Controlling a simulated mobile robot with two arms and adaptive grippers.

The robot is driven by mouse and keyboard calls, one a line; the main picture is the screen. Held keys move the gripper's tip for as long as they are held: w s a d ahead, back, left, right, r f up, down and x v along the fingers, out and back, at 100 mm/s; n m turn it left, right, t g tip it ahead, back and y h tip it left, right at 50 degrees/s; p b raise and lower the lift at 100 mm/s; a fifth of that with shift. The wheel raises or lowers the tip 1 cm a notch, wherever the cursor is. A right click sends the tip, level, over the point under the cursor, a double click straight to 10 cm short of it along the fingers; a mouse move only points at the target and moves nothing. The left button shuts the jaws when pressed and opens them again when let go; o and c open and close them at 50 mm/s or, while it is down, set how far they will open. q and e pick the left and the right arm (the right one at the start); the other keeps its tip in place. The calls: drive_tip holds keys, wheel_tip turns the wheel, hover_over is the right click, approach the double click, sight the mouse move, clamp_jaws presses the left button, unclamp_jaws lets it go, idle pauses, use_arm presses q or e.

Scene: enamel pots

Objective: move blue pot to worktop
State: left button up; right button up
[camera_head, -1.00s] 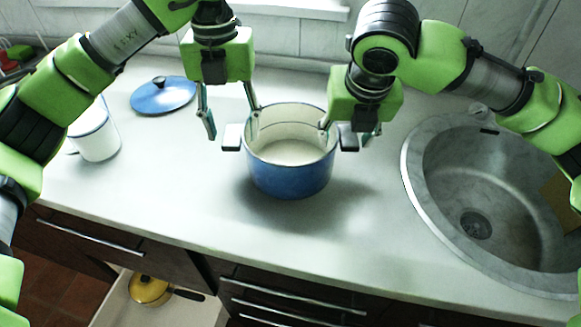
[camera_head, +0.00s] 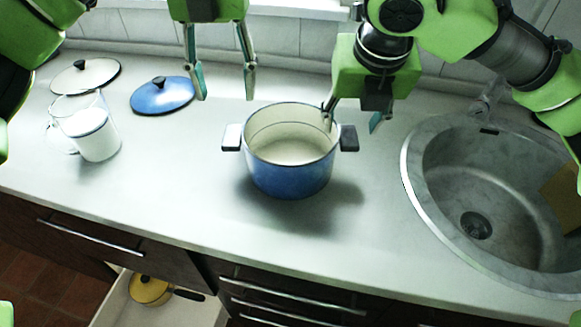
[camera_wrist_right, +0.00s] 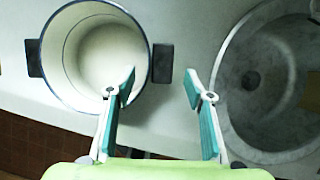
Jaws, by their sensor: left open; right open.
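The blue pot (camera_head: 290,178) stands upright on the light worktop (camera_head: 190,200), lidless, with a cream inside and a dark handle on each side. My left gripper (camera_head: 224,95) is open and empty, above and behind the pot's left side, clear of it. My right gripper (camera_head: 352,122) is open around nothing, above the pot's right side. In the right wrist view, my right gripper (camera_wrist_right: 158,95) has one finger over the pot's opening and the other beyond the right handle. The pot (camera_wrist_right: 143,50) shows there from above; I cannot tell whether a finger touches it.
A round sink (camera_head: 425,190) is at the right. Below, an open drawer (camera_head: 120,308) holds a yellow pan (camera_head: 150,290). The front worktop is clear.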

drive_tip(key=v, duration=0.6)
drive_tip(key=shift+f, duration=0.1)
